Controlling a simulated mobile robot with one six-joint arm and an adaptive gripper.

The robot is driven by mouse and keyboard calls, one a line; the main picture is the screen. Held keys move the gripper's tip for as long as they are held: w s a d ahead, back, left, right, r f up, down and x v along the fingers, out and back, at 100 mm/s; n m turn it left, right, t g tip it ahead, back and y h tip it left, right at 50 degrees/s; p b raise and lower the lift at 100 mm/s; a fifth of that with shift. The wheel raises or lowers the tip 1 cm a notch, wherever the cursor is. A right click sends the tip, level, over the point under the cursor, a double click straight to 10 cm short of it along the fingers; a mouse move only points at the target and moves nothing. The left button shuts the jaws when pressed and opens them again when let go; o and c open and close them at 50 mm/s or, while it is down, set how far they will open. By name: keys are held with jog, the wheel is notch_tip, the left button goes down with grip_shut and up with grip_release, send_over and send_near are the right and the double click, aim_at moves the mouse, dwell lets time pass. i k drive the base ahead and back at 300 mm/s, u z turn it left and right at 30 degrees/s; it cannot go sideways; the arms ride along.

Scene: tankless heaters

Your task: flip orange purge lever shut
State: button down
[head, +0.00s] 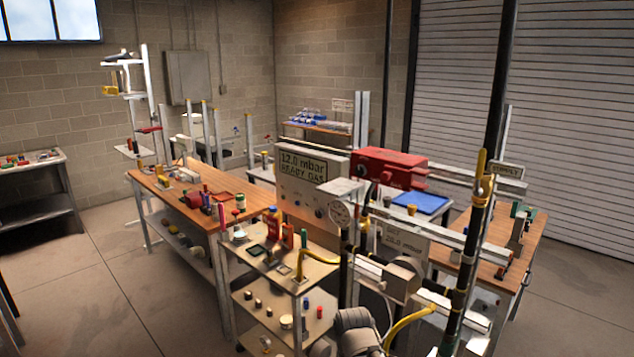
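A yellow-orange lever (481,166) stands roughly upright along the black vertical gas pipe (463,275) on the right. It sits just above a yellow valve or collar (483,190) on that pipe. It looks in line with the pipe, but its exact angle is hard to tell at this size. Grey rounded parts at the bottom centre may be links of my arm. I cannot make out my gripper or its fingers, and nothing is seen touching the lever.
A grey panel reading "12.0 mbar READY GAS" (304,187), a round gauge (340,214) and a red box (389,168) stand left of the pipe. A yellow bent pipe (318,253) crosses the cluttered cart (270,284). Grey rails run beside the pipe. Open floor lies at left.

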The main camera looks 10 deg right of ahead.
aim_at(358, 227)
jog(key=k, duration=1.3)
jog(key=u, duration=0.45)
jog(key=i, duration=2.1)
jog(key=z, duration=0.5)
